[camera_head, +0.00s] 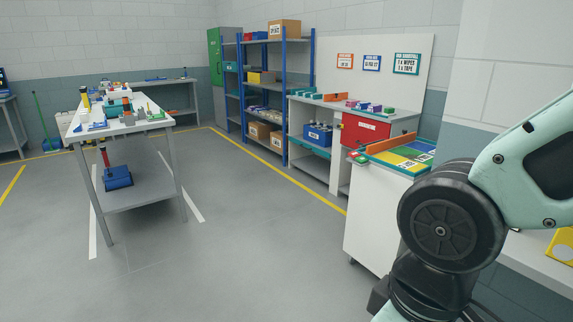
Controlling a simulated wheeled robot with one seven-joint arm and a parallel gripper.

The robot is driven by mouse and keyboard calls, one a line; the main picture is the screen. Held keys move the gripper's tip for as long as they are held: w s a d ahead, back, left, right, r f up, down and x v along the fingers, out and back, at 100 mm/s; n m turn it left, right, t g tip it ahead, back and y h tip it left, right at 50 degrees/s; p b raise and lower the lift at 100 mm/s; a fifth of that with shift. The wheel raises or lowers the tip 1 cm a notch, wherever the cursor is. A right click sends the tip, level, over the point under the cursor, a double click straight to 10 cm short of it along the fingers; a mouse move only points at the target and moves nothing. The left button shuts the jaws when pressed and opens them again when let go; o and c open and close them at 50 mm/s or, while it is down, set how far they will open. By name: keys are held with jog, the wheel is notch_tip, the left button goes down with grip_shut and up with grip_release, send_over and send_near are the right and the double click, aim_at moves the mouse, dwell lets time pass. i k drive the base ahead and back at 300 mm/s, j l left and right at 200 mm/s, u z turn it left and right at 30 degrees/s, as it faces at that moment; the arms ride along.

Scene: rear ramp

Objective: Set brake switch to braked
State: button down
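I cannot make out a brake switch in the head view. My gripper is out of view; only links of my arm show at the right, and they hide part of what lies behind them. A white cabinet (371,215) stands just left of my arm, with a tray of blue, yellow and green sections (404,154) on top. A small dark part shows at the cabinet's lower left corner, too small to tell what it is.
A grey worktable (140,194) with many small items stands at the left, with a blue item (117,178) on its lower shelf. Blue shelving (284,100) and a red drawer unit (366,131) stand at the back. The grey floor (240,240) between is clear.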

aim_at(357, 156)
jog(key=i, duration=3.15)
jog(key=z, duration=0.25)
